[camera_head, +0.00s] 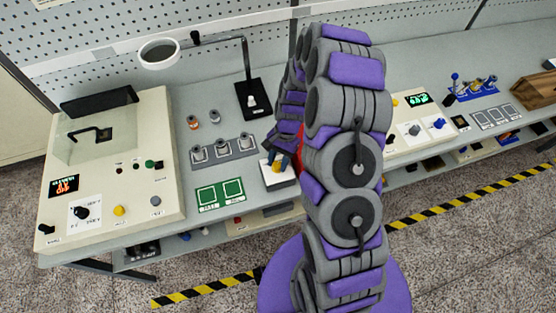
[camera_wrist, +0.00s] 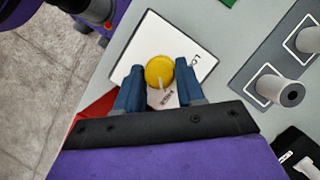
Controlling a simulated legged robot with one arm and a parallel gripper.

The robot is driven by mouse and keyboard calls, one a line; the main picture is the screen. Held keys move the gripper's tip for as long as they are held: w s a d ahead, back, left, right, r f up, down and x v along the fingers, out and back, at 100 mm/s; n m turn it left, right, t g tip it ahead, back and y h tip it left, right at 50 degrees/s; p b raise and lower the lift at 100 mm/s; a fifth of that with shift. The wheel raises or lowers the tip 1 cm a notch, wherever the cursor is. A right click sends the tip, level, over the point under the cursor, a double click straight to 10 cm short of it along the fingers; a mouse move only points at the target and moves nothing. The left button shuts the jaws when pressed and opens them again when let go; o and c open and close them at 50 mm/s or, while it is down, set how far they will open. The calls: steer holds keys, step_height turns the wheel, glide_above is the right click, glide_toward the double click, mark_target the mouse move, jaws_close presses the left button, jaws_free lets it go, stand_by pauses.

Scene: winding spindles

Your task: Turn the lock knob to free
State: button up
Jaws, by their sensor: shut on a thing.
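The lock knob is a round yellow knob (camera_wrist: 159,71) on a white square plate (camera_wrist: 185,42) in the wrist view. A pale pointer mark on it points toward the bottom of that picture. One label at the plate's right begins with "LO"; another label below the knob is too small to read surely. My gripper (camera_wrist: 160,78) is shut on the knob, with a blue finger at each side. In the head view my gripper (camera_head: 282,158) reaches down to the white plate (camera_head: 279,177) at the bench's front, and the knob is mostly hidden there.
Grey spindles on a plate (camera_head: 222,150) stand left of my gripper; they also show at the right in the wrist view (camera_wrist: 270,88).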

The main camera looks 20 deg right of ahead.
steer(key=o, duration=1)
steer(key=v, duration=1.7)
steer(key=shift+w+a+r, duration=0.1)
steer(key=shift+r, duration=0.05)
